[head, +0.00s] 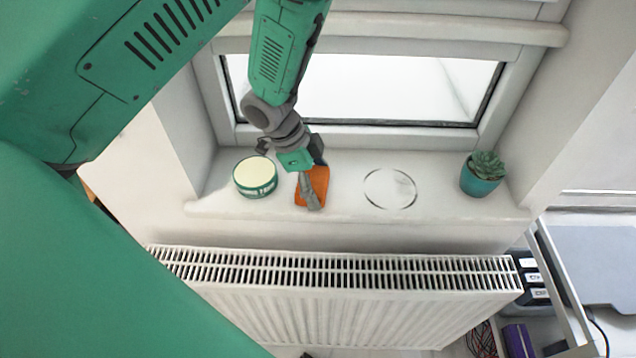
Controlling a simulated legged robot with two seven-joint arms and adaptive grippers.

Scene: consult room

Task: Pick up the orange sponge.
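The orange sponge (319,181) lies on the white windowsill, between a round tub and a circular outline. My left gripper (311,188) reaches down from above, and a grey finger crosses in front of the sponge and hides part of it. The other finger is largely hidden, so I cannot tell whether the gripper is open or closed on the sponge. My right gripper is not in view.
A green tub with a cream top (255,177) stands close left of the sponge. A thin circular outline (390,188) marks the sill to the right. A potted succulent (482,174) stands farther right. The window (370,88) rises behind; a radiator (335,290) is below.

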